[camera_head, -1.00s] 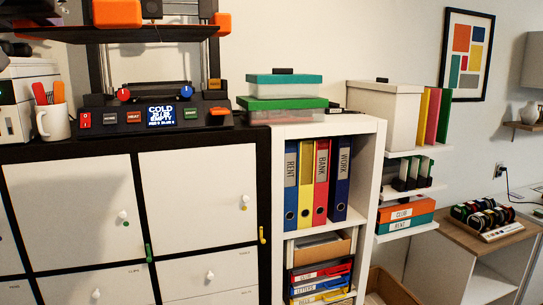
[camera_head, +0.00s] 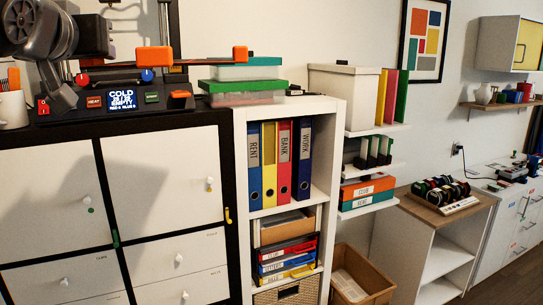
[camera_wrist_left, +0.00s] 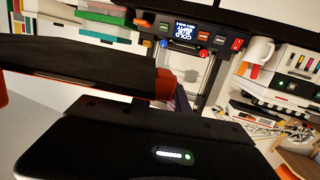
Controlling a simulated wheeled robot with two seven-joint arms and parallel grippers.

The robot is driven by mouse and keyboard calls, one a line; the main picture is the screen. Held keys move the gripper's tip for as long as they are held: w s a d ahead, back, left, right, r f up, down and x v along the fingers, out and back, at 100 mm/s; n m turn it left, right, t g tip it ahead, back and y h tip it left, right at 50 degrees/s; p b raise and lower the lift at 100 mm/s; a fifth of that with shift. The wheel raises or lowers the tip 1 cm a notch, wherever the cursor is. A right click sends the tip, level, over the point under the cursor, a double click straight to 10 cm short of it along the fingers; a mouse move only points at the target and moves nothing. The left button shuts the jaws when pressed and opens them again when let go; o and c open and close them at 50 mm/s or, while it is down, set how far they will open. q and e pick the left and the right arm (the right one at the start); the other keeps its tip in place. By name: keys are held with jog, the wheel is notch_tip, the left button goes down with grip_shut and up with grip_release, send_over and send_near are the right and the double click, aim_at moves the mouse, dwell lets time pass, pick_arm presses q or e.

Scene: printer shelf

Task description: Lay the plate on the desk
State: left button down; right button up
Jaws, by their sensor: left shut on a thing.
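The plate (camera_head: 205,63) is a thin dark sheet with orange blocks, seen nearly edge-on in the head view. It is in the air in front of the printer. My left gripper (camera_head: 78,72) comes in at the upper left and is shut on the plate's left side; its fingertips are hard to make out. In the left wrist view the dark plate (camera_wrist_left: 75,62) runs off to the left, with an orange part (camera_wrist_left: 165,85) near the fingers. A white desk-like surface (camera_head: 492,170) over drawers stands at the far right. My right gripper is not in view.
The printer (camera_head: 120,100) stands on a black-framed cabinet (camera_head: 228,150) beside a white mug (camera_head: 12,108). Lidded boxes (camera_head: 240,87) and a white binder shelf (camera_head: 335,130) are to the right. A wood-topped unit (camera_head: 425,208) holds spools (camera_head: 440,190). An open carton (camera_head: 372,290) is on the floor.

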pick_arm(q)
jog(key=w+d+f+m+h+b, duration=0.1)
jog(key=w+d+f+m+h, duration=0.15)
jog(key=w+d+f, duration=0.4)
jog(key=w+d+f+m+h, duration=0.2)
jog(key=w+d+f+h, duration=0.15)
jog(key=w+f, duration=0.55)
jog(key=w+d+f+m+h, duration=0.1)
jog(key=w+d+f, duration=0.15)
jog(key=f, duration=0.65)
jog(key=w+d+f+m+h, duration=0.1)
jog(key=w+d+f, duration=0.15)
jog(key=f, duration=0.65)
jog(key=s+d+f+n+y+b, duration=0.1)
jog(key=s+f, duration=0.1)
jog(key=f, duration=0.8)
jog(key=s+f+n+b, duration=0.1)
jog(key=s+f, duration=0.1)
jog(key=f, duration=0.8)
jog(key=s+a+f+n+y, duration=0.1)
jog(key=s+a+f+y, duration=0.2)
jog(key=s+f, duration=0.3)
notch_tip(320, 180, down, 5)
jog(key=shift+s+a+r+n+t+b, duration=0.15)
jog(key=shift+s+a+n+t+b, duration=0.2)
jog(key=shift+a, duration=0.1)
jog(key=s, duration=0.1)
jog(key=s+r, duration=0.2)
jog(key=s, duration=0.1)
